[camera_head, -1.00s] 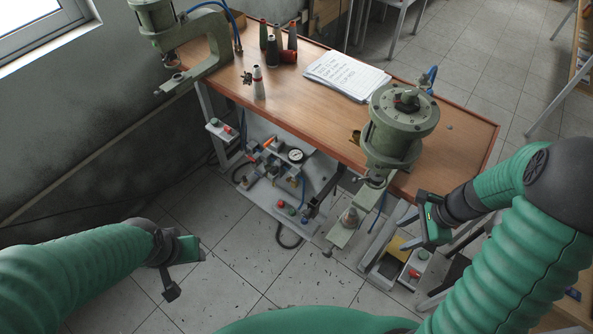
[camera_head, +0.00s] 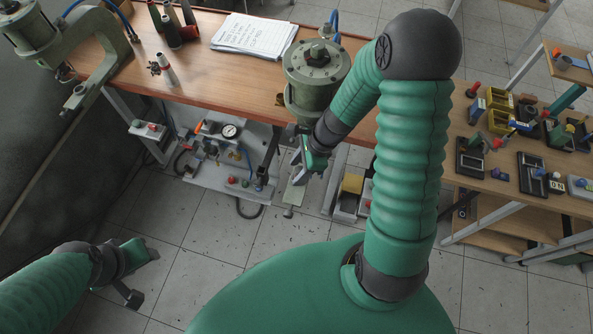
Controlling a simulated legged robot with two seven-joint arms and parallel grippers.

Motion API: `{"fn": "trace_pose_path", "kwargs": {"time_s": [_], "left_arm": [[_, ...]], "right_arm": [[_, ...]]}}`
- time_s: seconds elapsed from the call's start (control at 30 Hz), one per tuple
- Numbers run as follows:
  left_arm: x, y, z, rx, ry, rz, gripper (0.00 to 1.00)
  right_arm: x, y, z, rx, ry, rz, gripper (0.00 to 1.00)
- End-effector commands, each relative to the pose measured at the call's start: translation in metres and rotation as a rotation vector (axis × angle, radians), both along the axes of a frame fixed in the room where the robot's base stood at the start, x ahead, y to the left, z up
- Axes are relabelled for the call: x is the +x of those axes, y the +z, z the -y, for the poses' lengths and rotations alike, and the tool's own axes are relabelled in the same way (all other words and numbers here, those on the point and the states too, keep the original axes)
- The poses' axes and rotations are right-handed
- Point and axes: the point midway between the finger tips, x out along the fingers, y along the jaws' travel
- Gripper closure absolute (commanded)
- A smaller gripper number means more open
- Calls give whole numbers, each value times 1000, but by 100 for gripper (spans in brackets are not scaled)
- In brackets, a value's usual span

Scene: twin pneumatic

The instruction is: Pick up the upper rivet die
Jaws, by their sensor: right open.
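The right green press (camera_head: 308,98) stands at the table's front edge. My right gripper (camera_head: 304,163) is open just below its cylinder, in front of the press's lower jaw, and hides most of the space there. No upper rivet die can be made out at that press now. My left gripper (camera_head: 146,275) is open and empty over the floor at lower left.
The wooden table (camera_head: 225,84) holds a paper stack (camera_head: 253,36) and several dark cones (camera_head: 170,25). A second press (camera_head: 108,45) is at the left. A control panel with a gauge (camera_head: 230,131) sits below. A side table (camera_head: 480,178) at the right carries trays and parts.

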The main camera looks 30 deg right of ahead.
Motion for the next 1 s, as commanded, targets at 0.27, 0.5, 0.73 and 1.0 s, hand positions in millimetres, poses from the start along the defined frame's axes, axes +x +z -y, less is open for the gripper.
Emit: {"fn": "trace_pose_path", "kwargs": {"time_s": [0.27,0.5,0.73,1.0], "left_arm": [[0,-2,0,0,-1,0,53],[0,-2,0,0,-1,0,53],[0,-2,0,0,0,0,53],[0,-2,0,0,0,0,53]], "right_arm": [[2,-8,-2,-2,-2,1,51],[2,-8,-3,-2,-1,1,80],[2,-8,-3,-1,1,1,100],[2,-8,-2,0,0,1,100]]}}
